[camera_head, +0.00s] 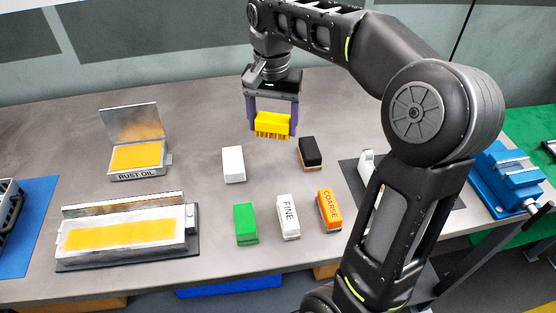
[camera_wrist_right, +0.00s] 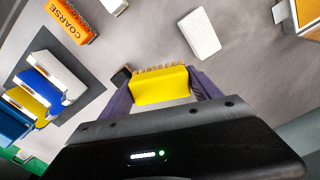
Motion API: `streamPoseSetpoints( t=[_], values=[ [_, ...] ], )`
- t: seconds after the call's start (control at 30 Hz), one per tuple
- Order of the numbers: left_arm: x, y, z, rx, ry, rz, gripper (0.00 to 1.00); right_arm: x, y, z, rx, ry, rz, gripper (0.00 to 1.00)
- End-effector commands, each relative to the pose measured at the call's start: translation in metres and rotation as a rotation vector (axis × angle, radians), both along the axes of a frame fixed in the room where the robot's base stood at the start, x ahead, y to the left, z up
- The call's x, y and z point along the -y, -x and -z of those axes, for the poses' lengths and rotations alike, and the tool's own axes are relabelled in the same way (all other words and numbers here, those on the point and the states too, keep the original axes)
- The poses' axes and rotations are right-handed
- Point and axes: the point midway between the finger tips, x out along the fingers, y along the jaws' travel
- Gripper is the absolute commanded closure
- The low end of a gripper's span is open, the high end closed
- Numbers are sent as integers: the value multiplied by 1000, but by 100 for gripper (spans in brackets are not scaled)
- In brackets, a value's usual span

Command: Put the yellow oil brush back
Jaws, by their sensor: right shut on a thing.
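The yellow oil brush (camera_head: 272,123) is held above the table, level, with its bristles pointing down. My right gripper (camera_head: 272,120) is shut on it, one purple finger at each end. In the right wrist view the yellow brush (camera_wrist_right: 160,86) sits between the two fingers of the right gripper (camera_wrist_right: 162,92), its bristles on the far side. Below it on the table stand a white block (camera_head: 233,164) to the left and a black-topped brush (camera_head: 310,153) to the right. My left gripper is in neither view.
A rust oil tin (camera_head: 138,172) with its lid up and a long yellow-filled tray (camera_head: 125,235) stand at left. Green (camera_head: 246,223), FINE (camera_head: 288,216) and orange COARSE (camera_head: 329,210) blocks line the front. A blue vise (camera_head: 505,178) is at right. The back left table is clear.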

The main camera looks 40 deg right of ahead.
Motion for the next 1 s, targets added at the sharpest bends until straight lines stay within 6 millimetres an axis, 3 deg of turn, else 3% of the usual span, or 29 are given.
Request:
streamPoseSetpoints(
  t=[0.33,0.7,1.0],
  values=[
    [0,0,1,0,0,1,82,0,0,6,-2,0,0,60],
    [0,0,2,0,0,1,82,0,0,60,-2,-1,-1,60],
    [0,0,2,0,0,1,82,0,0,63,0,0,-1,60]
  ],
)
